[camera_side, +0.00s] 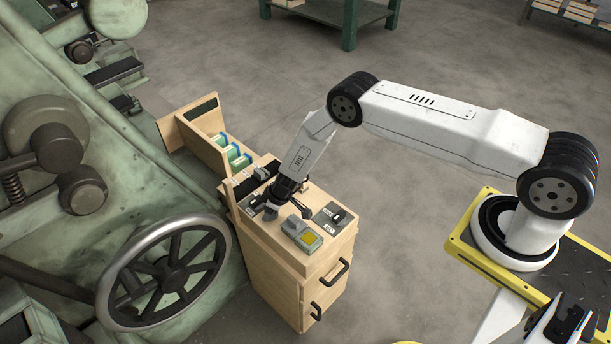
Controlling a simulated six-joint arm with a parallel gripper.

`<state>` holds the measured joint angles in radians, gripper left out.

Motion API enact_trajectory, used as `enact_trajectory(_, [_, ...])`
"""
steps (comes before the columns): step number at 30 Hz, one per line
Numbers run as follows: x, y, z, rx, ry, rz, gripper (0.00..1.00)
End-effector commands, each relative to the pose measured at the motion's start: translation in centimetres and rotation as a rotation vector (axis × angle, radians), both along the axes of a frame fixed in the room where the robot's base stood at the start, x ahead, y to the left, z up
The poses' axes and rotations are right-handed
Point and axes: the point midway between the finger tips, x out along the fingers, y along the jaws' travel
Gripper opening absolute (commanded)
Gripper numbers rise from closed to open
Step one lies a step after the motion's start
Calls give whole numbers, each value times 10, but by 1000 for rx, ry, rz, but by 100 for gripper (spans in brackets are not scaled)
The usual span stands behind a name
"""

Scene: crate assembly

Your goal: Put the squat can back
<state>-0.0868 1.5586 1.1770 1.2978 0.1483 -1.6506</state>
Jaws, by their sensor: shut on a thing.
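My gripper (281,198) points down over the top of the wooden cabinet (272,241), near its left side. It is shut on a small grey thing (271,211), which looks like the squat can. The fingers and wrist hide part of it, and it is too small to make out clearly. I cannot tell whether it touches the cabinet top or hangs just above it.
A grey and green device with a yellow face (307,238) sits at the cabinet's front. A dark plate with a black part (331,215) lies to the right. Behind stands a wooden rack with green boxes (233,153). A large handwheel (166,272) is close on the left.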

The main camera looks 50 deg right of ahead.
Motion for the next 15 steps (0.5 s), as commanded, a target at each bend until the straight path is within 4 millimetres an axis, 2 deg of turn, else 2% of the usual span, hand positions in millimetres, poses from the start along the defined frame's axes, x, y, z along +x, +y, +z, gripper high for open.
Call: enact_trajectory(15, [0, 0, -6, 0, -1, 1, 13])
